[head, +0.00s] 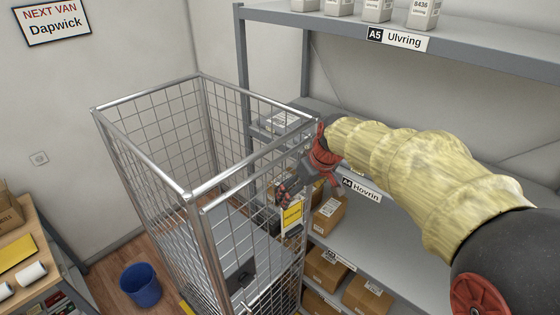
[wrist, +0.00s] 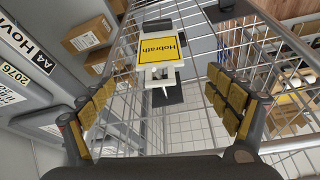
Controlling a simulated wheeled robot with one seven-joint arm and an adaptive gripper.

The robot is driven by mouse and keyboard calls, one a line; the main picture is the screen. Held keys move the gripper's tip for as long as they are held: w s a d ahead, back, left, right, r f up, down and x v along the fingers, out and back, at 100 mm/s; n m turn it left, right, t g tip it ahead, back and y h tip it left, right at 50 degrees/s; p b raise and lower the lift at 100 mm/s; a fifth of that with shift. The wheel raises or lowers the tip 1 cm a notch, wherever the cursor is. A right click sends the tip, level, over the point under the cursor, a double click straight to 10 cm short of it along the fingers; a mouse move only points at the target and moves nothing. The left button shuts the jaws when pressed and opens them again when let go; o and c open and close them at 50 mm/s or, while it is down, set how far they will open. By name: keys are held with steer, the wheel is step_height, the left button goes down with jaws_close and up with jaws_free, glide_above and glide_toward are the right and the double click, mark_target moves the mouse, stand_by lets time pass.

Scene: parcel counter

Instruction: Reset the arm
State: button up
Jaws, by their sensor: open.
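My arm reaches in from the right in the head view. My gripper (head: 300,190) hangs at the near right side of the wire cage trolley (head: 190,193), in front of the shelf. In the wrist view my gripper (wrist: 160,115) has its two padded fingers spread wide with nothing between them. Beyond the fingers, the cage's mesh (wrist: 235,60) and a yellow "Hobrath" sign (wrist: 168,43) show. The head view shows the yellow sign (head: 292,215) just below the gripper. I cannot tell whether the gripper touches the cage.
A blue bin (head: 141,285) stands on the floor at left, near a wooden table (head: 30,240). The cage's top is open.

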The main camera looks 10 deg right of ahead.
steer(key=s+f+m+b, duration=0.2)
steer(key=s+f+b, duration=0.9)
steer(key=s+b, duration=0.2)
steer(key=s+f+m+t+h+b, duration=0.1)
steer(key=s+f+m+b, duration=0.1)
steer(key=s+f+b, duration=0.9)
steer(key=s+b, duration=0.2)
steer(key=s, duration=0.1)
steer(key=shift+s+f+h, duration=0.25)
steer(key=shift+s+h, duration=0.05)
steer(key=shift+a, duration=0.1)
stand_by(0.8)
